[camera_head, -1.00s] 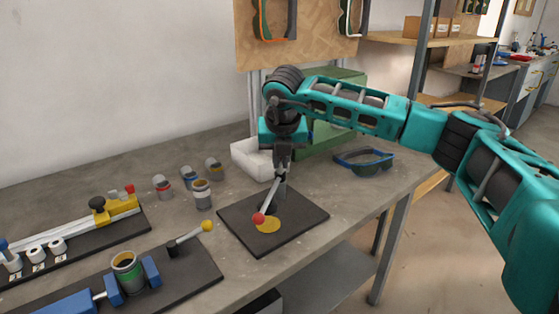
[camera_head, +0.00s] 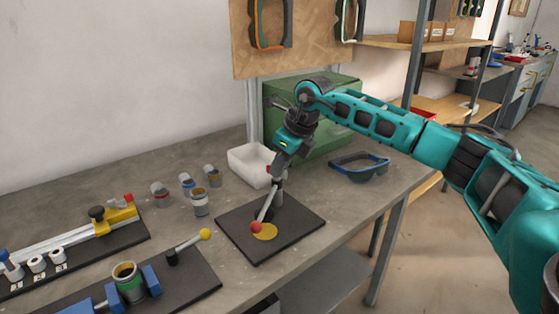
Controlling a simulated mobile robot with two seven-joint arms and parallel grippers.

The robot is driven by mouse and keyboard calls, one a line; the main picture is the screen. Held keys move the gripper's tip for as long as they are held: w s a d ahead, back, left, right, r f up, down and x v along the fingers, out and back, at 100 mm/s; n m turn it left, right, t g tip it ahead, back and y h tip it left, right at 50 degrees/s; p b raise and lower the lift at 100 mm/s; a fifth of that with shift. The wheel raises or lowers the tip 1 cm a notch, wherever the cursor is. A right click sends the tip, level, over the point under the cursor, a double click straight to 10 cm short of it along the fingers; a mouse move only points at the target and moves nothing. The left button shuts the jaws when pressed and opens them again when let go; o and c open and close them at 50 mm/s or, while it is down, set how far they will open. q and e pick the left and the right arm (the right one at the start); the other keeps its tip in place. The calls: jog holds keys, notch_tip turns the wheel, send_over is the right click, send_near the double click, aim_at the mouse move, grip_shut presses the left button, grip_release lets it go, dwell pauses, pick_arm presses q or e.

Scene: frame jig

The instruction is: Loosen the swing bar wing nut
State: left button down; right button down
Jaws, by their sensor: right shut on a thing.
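The swing bar (camera_head: 265,208) is a thin grey bar with a red ball at its lower end. It slants above a yellow disc (camera_head: 266,232) on a dark square plate (camera_head: 293,232). Its upper end meets a dark upright post on the plate. My right gripper (camera_head: 277,179) comes down tilted over the top of this post and is shut on the wing nut there. The fingers mostly hide the nut; a small red bit (camera_head: 269,169) shows beside them. My left gripper is not in view.
A white bin (camera_head: 247,162) and a green case (camera_head: 340,148) stand behind the plate. Blue-framed goggles (camera_head: 358,168) lie to the right. Several small cans are at left. A clamp jig (camera_head: 180,285) holding a can and a yellow-ended lever are front left.

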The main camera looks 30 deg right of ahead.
jog(key=shift+d+r+n+g+y+p, duration=0.15)
jog(key=shift+n+g+y+p, duration=0.25)
jog(key=shift+n, duration=0.6)
jog(key=shift+w+n+p, duration=0.1)
jog(key=shift+n+p, duration=0.35)
jog(key=shift+n, duration=0.45)
jog(key=n+g+y+p, duration=0.1)
jog(key=n, duration=0.2)
jog(key=shift+w+n, duration=0.1)
jog(key=shift+n, duration=0.2)
jog(key=shift+w+d+n+g+y, duration=0.1)
jog(key=shift+n+g+y, duration=0.3)
jog(key=shift+n, duration=0.5)
jog(key=n+g, duration=0.1)
jog(key=n, duration=0.2)
jog(key=shift+w+n+g, duration=0.1)
jog(key=shift+n+g, duration=0.2)
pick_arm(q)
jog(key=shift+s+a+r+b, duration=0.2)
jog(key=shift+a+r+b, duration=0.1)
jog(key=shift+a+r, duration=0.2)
pick_arm(e)
jog(key=shift+n, duration=0.6)
jog(key=shift+g, duration=0.3)
jog(key=c, duration=1.2)
grip_release()
jog(key=shift+c, duration=0.2)
